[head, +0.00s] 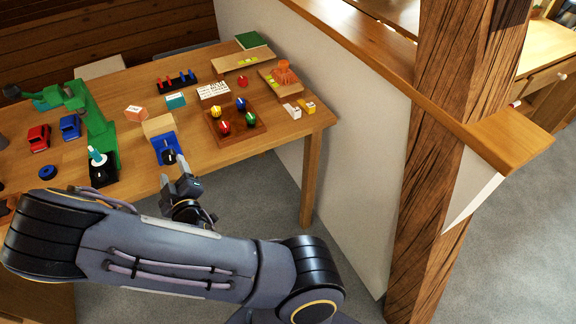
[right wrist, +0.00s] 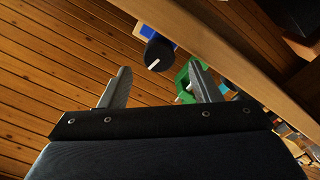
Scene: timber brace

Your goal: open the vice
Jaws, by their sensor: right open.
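The small blue vice (head: 164,146) sits at the front edge of the table, with a tan block (head: 158,125) at its back end. Its round black knob (head: 168,157) faces the front edge. In the right wrist view the knob (right wrist: 158,54) shows a white line, with a bit of the blue vice (right wrist: 173,44) behind it. My right gripper (head: 179,178) is open and empty, just in front of the knob and apart from it. In the right wrist view the knob lies beyond and between the fingertips (right wrist: 163,76). My left gripper is not in view.
A green machine (head: 101,130) on a black base stands left of the vice. A wooden tray (head: 254,133) with several coloured knobs lies to its right. Toy cars (head: 38,138) lie at the left. A half wall (head: 350,120) and timber post (head: 430,160) stand right of the table.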

